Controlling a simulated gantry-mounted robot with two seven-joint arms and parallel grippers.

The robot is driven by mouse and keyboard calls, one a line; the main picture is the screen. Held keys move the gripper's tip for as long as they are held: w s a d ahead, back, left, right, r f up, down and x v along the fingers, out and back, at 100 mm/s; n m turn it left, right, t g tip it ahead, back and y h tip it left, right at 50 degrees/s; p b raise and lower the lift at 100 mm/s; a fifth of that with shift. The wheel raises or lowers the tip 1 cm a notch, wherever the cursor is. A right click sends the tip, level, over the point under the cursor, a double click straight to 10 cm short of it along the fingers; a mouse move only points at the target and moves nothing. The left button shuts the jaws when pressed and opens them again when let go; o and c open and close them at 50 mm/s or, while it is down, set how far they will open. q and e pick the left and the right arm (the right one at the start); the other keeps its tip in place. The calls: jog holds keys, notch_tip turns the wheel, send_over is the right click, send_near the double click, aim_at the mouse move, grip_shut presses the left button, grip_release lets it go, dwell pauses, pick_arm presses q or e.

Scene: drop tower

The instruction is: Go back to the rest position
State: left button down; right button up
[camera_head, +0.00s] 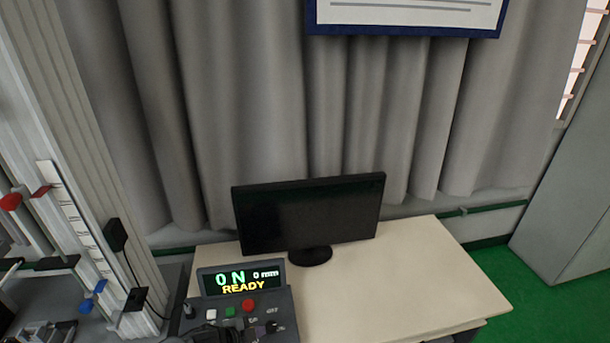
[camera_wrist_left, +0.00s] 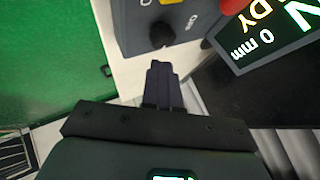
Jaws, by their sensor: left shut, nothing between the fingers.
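My left gripper (camera_head: 212,334) shows as a dark shape at the bottom edge of the head view, in front of the control box (camera_head: 285,312). In the left wrist view its fingers (camera_wrist_left: 161,70) are together with nothing between them. They point toward a black knob (camera_wrist_left: 162,36) on the box; I cannot tell whether they touch it. The box's display (camera_head: 240,280) reads 0 N, 0 mm and READY, and shows in part in the wrist view (camera_wrist_left: 262,40). A red button (camera_head: 248,305) sits below the display. My right gripper is in neither view.
The box stands on a pale table (camera_head: 410,275) with a black monitor (camera_head: 308,213) behind it. The table right of the box is clear. A drop tower rig (camera_head: 75,225) with red and blue parts stands at the left. A grey cabinet (camera_head: 570,210) stands on green floor at the right.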

pick_arm(q)
jog(key=s+d+n+y, duration=0.2)
jog(key=s+d+n, duration=0.25)
jog(key=s, duration=0.55)
jog(key=s+a+r+n+g+y, duration=0.25)
jog(key=s+a+n, duration=0.25)
jog(key=s, duration=0.8)
jog(key=s+a+r+n+g+y, duration=0.1)
jog(key=s+a+r+n, duration=0.35)
jog(key=s, duration=0.75)
notch_tip(320, 180, up, 24)
jog(key=a+p, duration=0.1)
jog(key=p, duration=2.4)
jog(key=shift+w+f, duration=0.2)
jog(key=shift+f, duration=0.05)
jog(key=shift+a, duration=0.1)
jog(key=shift+a, duration=0.1)
